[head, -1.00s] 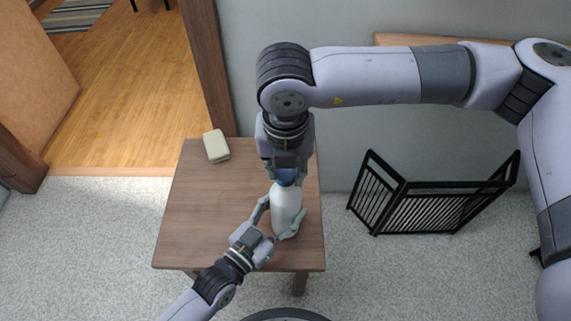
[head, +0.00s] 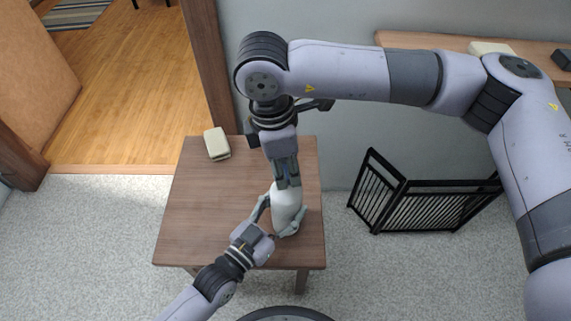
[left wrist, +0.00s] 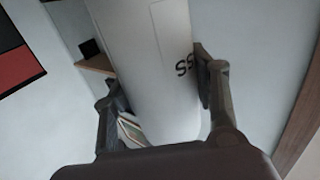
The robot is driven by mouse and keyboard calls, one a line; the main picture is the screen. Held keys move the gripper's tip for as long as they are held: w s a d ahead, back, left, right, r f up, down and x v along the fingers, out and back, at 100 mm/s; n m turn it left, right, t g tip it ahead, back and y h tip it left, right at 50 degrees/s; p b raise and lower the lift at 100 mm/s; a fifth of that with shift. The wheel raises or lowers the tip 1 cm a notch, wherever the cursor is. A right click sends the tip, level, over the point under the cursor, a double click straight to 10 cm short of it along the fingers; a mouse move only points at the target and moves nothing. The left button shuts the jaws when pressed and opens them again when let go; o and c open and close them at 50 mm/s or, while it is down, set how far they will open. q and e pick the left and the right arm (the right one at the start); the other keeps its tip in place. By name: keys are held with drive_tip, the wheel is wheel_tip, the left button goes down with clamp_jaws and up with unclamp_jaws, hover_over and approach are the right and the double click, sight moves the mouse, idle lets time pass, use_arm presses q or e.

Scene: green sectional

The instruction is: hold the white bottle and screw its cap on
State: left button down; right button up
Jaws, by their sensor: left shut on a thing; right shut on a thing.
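The white bottle (head: 284,204) stands upright near the right edge of the small wooden table (head: 205,215). My left gripper (head: 284,217) is shut around the bottle's lower body from the front. In the left wrist view the bottle (left wrist: 155,75) fills the space between both fingers, with dark lettering on its right side. My right gripper (head: 288,182) comes down from above and is shut at the bottle's top. Its fingers hide the blue cap, so how the cap sits on the neck cannot be told.
A cream box-like object (head: 216,144) lies at the table's back left corner. A black folding gate (head: 425,205) stands on the floor to the right. A wooden shelf (head: 550,50) runs along the wall at the back right. The table's left and middle are clear.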

drive_tip(key=o, duration=0.7)
drive_tip(key=shift+r, duration=2.25)
drive_tip(key=shift+c, duration=0.2)
